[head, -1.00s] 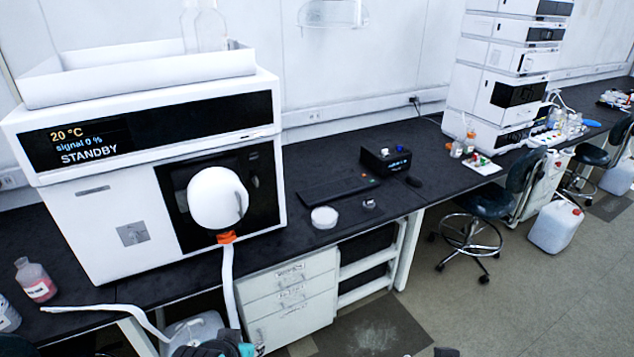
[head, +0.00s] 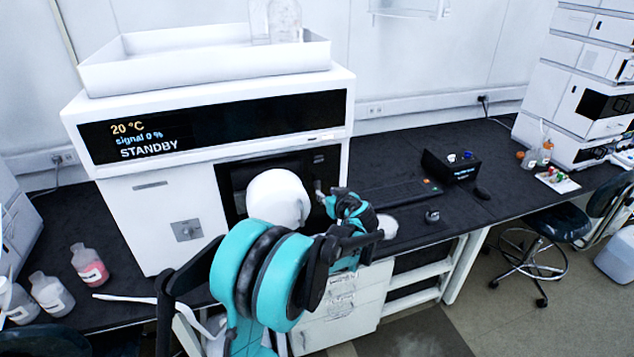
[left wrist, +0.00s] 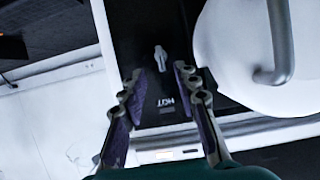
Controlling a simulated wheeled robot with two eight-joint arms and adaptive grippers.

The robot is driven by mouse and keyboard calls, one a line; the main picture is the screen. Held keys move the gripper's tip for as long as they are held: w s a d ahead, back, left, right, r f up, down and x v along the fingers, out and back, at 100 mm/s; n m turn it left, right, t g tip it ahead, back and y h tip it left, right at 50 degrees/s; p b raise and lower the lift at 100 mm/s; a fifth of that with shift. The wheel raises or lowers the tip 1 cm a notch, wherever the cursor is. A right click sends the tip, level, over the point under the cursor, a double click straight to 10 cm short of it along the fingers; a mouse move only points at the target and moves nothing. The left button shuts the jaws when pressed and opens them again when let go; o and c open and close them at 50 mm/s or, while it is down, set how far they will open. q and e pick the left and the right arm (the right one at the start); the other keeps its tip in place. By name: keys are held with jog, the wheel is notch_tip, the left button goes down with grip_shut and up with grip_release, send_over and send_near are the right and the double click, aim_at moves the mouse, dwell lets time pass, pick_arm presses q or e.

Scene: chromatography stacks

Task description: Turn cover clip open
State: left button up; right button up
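The cover clip (left wrist: 161,58) is a small pale metal tab on the black front panel of the white instrument (head: 160,215). In the left wrist view it sits just beyond my left fingertips, roughly centred between them. My left gripper (left wrist: 161,80) is open, with a clear gap between its fingers and nothing in it. In the head view the left gripper (head: 328,203) is at the right part of the black panel, beside the round white cover (head: 275,197). The gripper partly hides the panel there. My right gripper is not in view.
The round white cover, with a metal handle (left wrist: 281,45), bulges out close beside the fingers. A white tray (head: 200,72) with glass bottles tops the instrument. Bottles (head: 88,265) stand at left. A keyboard (head: 395,192) and black box (head: 450,164) lie to the right.

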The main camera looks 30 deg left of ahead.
aim_at(319, 187)
pick_arm(q)
jog(key=b+x, duration=0.1)
jog(key=x, duration=0.7)
jog(key=shift+w+a+b, duration=0.15)
jog(key=shift+b, duration=0.2)
grip_shut()
